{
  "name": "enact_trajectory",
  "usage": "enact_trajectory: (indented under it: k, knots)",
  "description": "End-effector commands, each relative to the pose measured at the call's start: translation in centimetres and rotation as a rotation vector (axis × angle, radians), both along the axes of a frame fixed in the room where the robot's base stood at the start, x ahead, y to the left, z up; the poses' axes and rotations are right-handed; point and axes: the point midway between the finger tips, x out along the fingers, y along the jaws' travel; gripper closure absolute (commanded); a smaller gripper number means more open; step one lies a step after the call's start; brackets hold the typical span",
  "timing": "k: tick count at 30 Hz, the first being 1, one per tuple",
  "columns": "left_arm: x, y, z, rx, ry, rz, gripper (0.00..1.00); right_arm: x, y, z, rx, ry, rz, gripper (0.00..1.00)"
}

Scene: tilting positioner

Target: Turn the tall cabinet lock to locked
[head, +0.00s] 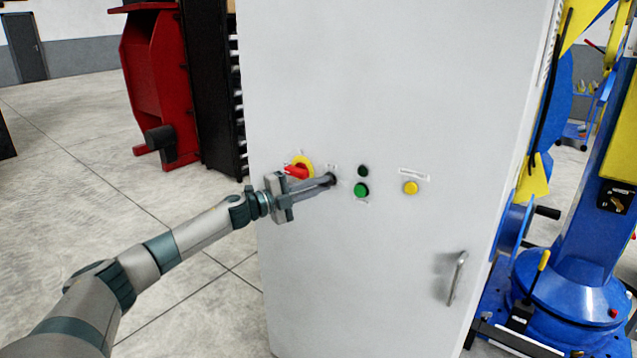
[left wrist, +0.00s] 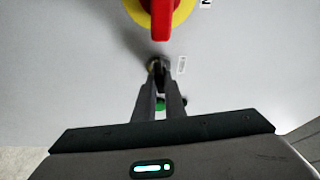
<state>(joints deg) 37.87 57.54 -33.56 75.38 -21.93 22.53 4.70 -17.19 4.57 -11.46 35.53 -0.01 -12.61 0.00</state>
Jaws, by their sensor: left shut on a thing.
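The tall cabinet (head: 390,90) is light grey, with a row of controls on its front. My left gripper (head: 328,181) reaches in from the left and is shut on the small dark lock (head: 333,178) on the cabinet front. My right gripper is not in view.
A red rotary switch on a yellow disc (head: 299,170) sits just left of the lock. A green button (head: 361,190), a black button (head: 363,171) and a yellow button (head: 410,188) are to its right. A door handle (head: 456,279) stands out lower right. Blue machinery (head: 565,285) is beside the cabinet.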

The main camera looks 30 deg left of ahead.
Motion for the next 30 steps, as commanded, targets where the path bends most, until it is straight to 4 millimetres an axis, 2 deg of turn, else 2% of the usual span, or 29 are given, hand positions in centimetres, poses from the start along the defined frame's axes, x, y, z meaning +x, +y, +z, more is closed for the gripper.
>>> enact_trajectory:
  k: [10,24,25,27,30]
  knots:
    - [0.00,-0.05,0.03,0.153,-0.011,-0.001,1.00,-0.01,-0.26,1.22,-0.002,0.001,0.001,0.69]
    - [-0.01,-0.08,-0.12,0.173,-0.012,-0.001,1.00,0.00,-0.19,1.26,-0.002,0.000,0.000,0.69]
    - [-0.01,-0.08,-0.13,0.173,-0.012,-0.001,0.88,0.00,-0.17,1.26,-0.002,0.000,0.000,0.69]
    - [-0.01,-0.08,-0.13,0.173,-0.012,-0.001,0.71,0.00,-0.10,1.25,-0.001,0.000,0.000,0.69]
    - [-0.01,-0.07,-0.08,0.172,-0.013,-0.001,0.71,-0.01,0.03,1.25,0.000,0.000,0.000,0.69]
